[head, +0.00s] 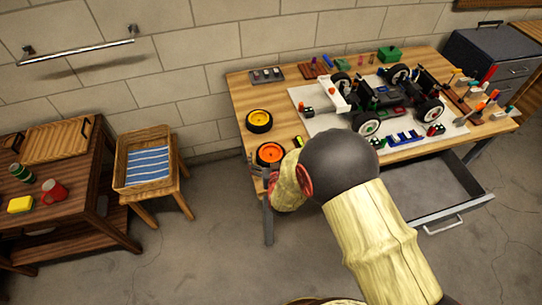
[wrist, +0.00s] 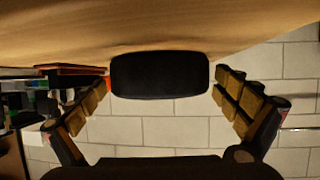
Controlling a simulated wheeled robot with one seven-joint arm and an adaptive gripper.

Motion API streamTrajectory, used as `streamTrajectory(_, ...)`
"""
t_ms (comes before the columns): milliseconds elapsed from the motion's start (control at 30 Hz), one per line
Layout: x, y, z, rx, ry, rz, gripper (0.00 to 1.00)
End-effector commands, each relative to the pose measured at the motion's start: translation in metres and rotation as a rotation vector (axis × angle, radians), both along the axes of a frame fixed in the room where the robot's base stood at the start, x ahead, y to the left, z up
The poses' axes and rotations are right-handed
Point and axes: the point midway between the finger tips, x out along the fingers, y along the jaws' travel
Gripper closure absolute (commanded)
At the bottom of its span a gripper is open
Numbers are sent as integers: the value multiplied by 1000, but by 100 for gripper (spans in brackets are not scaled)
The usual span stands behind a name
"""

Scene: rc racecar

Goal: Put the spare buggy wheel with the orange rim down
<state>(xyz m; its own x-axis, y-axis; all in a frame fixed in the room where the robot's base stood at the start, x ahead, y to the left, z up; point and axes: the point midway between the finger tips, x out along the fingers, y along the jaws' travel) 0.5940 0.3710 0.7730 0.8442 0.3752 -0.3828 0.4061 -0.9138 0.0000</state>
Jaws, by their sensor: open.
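The spare buggy wheel with the orange rim (head: 270,153) lies flat on the wooden workbench (head: 240,100), near its front left edge. Its black tyre (wrist: 160,75) fills the space between my fingers in the wrist view, against the wood surface. My gripper (head: 268,174) is at the near side of this wheel in the head view, partly hidden by my arm. In the wrist view my gripper (wrist: 160,92) is open, one finger on each side of the tyre. I cannot tell whether the fingers touch it. A wheel with a yellow rim (head: 259,121) lies just behind.
The partly built buggy (head: 385,100) stands on a pale mat with several small parts around it. A grey drawer (head: 432,190) is pulled out under the bench. A stool with a blue striped cloth (head: 148,165) stands left, with open floor between.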

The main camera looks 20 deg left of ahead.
Motion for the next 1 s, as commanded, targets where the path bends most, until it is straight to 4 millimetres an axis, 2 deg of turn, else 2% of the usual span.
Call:
streamTrajectory(167, -4, -2, 6, 0, 1, 0, 0)
streamTrajectory(700, -88, -38, 45, 1, -1, 1, 0)
streamTrajectory(1000, -102, -45, 49, 0, 0, 0, 0)
